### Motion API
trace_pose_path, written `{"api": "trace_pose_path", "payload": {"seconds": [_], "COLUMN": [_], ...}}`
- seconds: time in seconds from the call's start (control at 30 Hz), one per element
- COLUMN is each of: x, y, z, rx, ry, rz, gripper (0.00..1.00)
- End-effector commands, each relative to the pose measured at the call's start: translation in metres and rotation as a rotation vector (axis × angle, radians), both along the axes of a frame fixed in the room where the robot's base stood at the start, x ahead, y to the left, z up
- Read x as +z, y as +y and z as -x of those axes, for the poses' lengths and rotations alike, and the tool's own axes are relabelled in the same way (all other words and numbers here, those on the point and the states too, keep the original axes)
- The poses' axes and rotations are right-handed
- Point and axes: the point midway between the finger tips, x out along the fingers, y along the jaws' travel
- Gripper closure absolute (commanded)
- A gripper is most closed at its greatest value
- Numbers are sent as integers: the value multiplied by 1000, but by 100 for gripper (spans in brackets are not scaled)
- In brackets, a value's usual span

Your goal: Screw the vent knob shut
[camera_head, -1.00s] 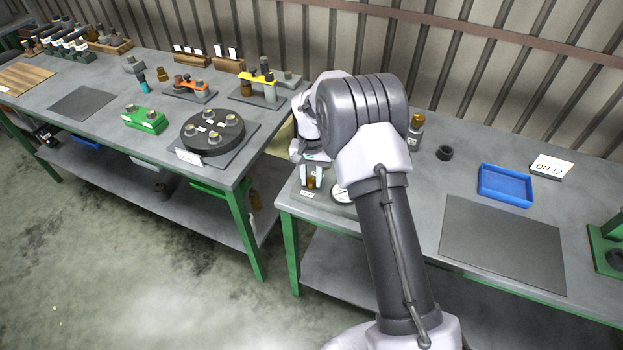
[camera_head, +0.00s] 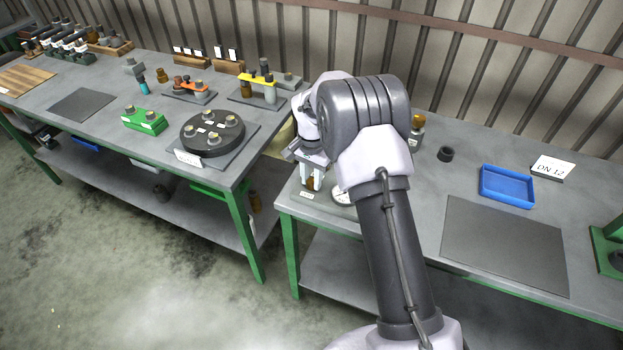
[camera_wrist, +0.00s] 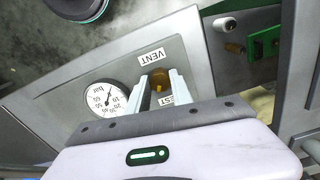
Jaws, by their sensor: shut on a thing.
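The vent knob (camera_wrist: 159,77) is a small brass-coloured knob beside the VENT label (camera_wrist: 152,57) on a grey panel. My gripper (camera_wrist: 159,80) has a finger on either side of the knob and is shut on it. In the head view, my gripper (camera_head: 312,178) points down at the panel at the left front of the right table. The brass knob shows only in part between the fingers there. A round pressure gauge (camera_wrist: 104,98) sits next to the knob. A second label (camera_wrist: 180,97) is partly hidden by a finger.
A blue tray (camera_head: 507,186), a grey mat (camera_head: 505,245), a black ring (camera_head: 445,154) and a bottle with a brass top (camera_head: 416,132) are on the right table. The left table holds a black round fixture (camera_head: 212,132) and a green block (camera_head: 144,120).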

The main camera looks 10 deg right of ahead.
Motion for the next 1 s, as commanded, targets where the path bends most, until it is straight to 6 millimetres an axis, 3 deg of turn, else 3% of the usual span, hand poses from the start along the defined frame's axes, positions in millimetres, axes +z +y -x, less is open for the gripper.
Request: {"api": "trace_pose_path", "payload": {"seconds": [0.17,0.2,0.3,0.67,0.77,1.0], "x": [1,1,1,6,29,112], "y": [0,0,0,0,0,0], "z": [0,0,0,0,-1,-1], "rx": [-1,-1,-1,0,0,-1], "ry": [-1,-1,-1,-1,-3,-4], "rz": [0,0,-1,0,0,-1], "gripper": [100,71,52,51,51,51]}}
